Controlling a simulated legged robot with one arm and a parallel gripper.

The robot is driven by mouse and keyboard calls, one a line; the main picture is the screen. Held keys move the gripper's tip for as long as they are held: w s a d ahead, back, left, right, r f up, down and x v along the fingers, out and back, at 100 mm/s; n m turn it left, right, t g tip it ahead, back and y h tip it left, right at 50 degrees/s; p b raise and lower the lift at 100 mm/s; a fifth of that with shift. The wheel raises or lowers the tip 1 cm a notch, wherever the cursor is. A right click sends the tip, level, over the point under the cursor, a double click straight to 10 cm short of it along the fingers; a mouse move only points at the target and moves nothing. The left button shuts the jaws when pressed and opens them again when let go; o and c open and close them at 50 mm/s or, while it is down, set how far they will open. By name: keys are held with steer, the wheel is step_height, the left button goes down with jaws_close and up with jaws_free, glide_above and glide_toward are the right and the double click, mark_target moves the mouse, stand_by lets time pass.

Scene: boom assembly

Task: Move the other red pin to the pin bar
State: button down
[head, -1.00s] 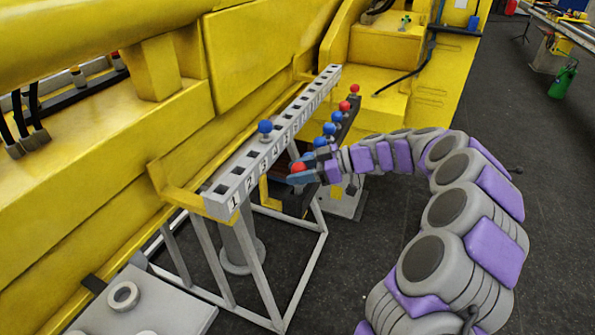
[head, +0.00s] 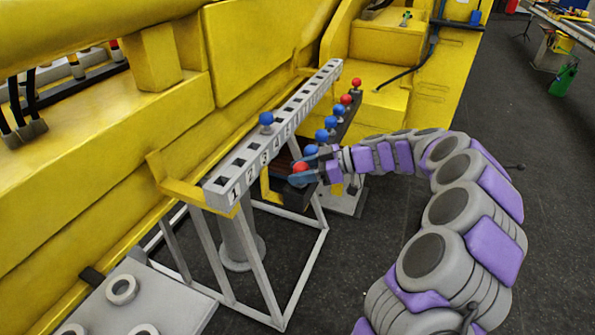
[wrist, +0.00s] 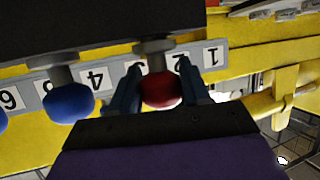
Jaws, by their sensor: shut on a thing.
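My gripper (head: 300,176) is shut on a red pin (head: 300,168) at the near end of the dark pin bar (head: 348,110). In the wrist view the red pin's round head (wrist: 162,90) sits between the two fingers (wrist: 160,85). Its grey collar (wrist: 155,47) is at the dark bar's edge; I cannot tell whether it is seated. Several blue pins (head: 330,122) and two more red pins (head: 356,83) stand along the dark bar. One blue pin (head: 266,119) stands in the grey numbered bar (head: 245,172).
A blue pin (wrist: 68,100) is close beside my gripper in the wrist view. The grey numbered bar runs alongside on a metal frame (head: 262,262), against yellow machinery (head: 250,50).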

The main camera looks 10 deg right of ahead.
steer(key=c, duration=1)
jaws_free()
steer(key=shift+d+f, duration=0.1)
steer(key=shift+d, duration=0.1)
steer(key=o, duration=0.5)
steer(key=shift+d, duration=0.45)
steer(key=shift+o, duration=0.2)
steer(key=shift+a, duration=0.5)
steer(key=p+v, duration=0.3)
steer(key=v, duration=1.5)
steer(key=shift+d+f, duration=0.2)
steer(key=shift+f, duration=0.05)
steer(key=shift+w+a, duration=0.15)
